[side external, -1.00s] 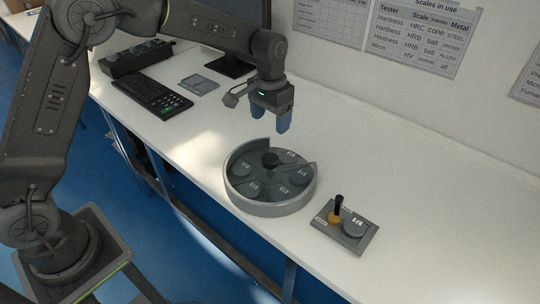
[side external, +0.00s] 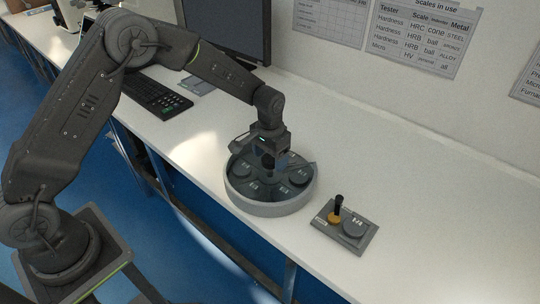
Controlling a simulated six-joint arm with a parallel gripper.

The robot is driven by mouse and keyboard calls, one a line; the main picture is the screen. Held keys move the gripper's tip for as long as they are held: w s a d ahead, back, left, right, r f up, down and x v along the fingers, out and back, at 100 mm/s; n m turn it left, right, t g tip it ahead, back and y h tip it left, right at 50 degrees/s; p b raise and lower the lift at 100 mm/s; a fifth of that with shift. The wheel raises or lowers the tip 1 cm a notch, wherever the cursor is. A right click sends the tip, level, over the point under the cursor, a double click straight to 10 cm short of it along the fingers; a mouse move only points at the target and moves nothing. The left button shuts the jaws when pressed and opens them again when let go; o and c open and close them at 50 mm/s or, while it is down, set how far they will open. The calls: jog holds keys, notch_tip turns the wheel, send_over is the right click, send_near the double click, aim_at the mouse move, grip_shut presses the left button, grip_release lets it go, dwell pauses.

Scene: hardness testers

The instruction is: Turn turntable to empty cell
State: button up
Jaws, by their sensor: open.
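The turntable (side external: 270,208) is a round grey tray with a raised rim, standing on the white bench. Several labelled discs sit in its cells, including one at the front left (side external: 252,189) and one at the right (side external: 298,177). My gripper (side external: 268,163) is low over the turntable's middle, pointing down, with its open fingers at the dark central knob. The fingers and my wrist hide most of the knob and the back cells. I cannot tell whether the fingers touch the knob, or which cell is empty.
A small grey plate (side external: 345,228) with a black-handled, yellow-based piece (side external: 336,211) and a disc (side external: 354,228) lies right of the turntable. A keyboard (side external: 157,97) and monitor (side external: 228,30) stand at the back left. The bench (side external: 440,210) is clear at the right.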

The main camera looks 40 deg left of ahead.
jog(key=c, duration=1.3)
jog(key=shift+o, duration=0.2)
jog(key=shift+m, duration=6)
jog(key=o, duration=1.3)
jog(key=shift+c, duration=0.2)
